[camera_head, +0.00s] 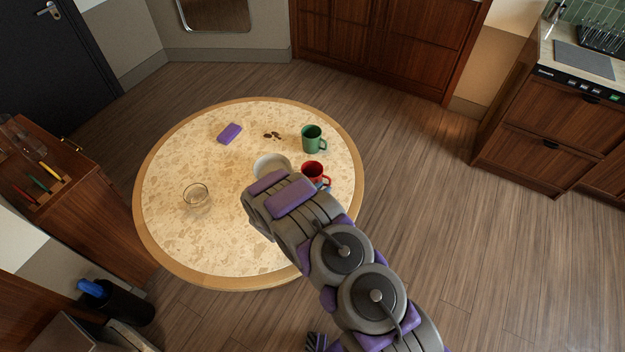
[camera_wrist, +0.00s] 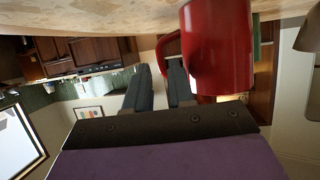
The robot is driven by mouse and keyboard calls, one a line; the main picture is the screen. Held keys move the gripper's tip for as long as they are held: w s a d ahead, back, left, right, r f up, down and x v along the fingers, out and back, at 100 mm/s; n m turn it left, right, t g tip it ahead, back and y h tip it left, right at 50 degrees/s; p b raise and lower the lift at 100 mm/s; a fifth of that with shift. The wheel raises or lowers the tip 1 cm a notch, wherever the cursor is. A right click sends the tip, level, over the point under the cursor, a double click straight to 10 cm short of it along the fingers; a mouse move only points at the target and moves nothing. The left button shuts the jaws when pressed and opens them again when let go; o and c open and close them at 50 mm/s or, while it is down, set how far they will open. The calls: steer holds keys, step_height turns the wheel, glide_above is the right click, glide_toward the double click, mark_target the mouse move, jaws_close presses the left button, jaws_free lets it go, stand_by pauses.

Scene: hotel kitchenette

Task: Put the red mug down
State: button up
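The red mug (camera_head: 313,169) is upright at the right part of the round table, partly hidden behind my arm in the head view. It also shows large and close in the wrist view (camera_wrist: 222,45), which is upside down, with its handle toward my fingers. My gripper (camera_wrist: 158,85) has its two dark fingers apart, with a narrow gap between them. One finger overlaps the end of the handle in the picture; I cannot tell whether they touch.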

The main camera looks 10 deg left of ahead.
steer(key=x, duration=0.4)
steer(key=shift+s+f+b, duration=0.1)
steer(key=shift+f+b, duration=0.05)
steer(key=shift+b, duration=0.2)
steer(key=shift+w, duration=0.3)
jaws_close()
